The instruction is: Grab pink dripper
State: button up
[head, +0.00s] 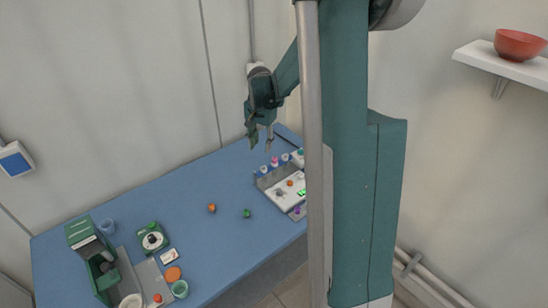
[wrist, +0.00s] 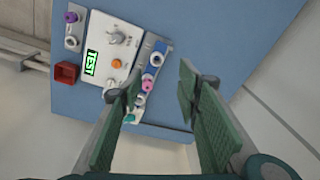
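The pink dripper (head: 275,162) stands in a row of small, colour-topped drippers behind the white control panel, at the right of the blue table in the head view. In the wrist view its pink top (wrist: 148,84) shows between the fingers, close to the left finger's tip. My gripper (head: 261,142) is open and empty, with its fingers pointing down above and a little left of the row in the head view. In the wrist view the gripper (wrist: 160,74) has a wide gap. The left finger partly hides the panel and the row.
Blue and teal-topped drippers stand close beside the pink one. The white panel (wrist: 112,50) has knobs and a green TEST screen. A red square box (wrist: 66,73) lies beside it. Green equipment (head: 88,250) and cups stand at the table's far left. The blue table's (head: 200,190) middle is mostly clear.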

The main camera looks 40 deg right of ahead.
jog(key=m+g+p, duration=0.1)
jog(key=m+p, duration=0.1)
jog(key=p, duration=0.2)
send_near(275, 158)
jog(key=shift+w+a+f, duration=0.25)
jog(key=shift+w+f, duration=0.1)
jog(key=shift+f, duration=0.05)
jog(key=shift+d+f+m, duration=0.3)
jog(key=shift+d+f, duration=0.15)
jog(key=shift+d, duration=0.05)
jog(key=shift+f, duration=0.2)
jog(key=shift+f, duration=1.15)
jog(key=shift+s+a+f+p, duration=0.1)
jog(key=shift+f+p, duration=0.25)
jog(key=shift+f, duration=2.25)
jog(key=c, duration=0.8)
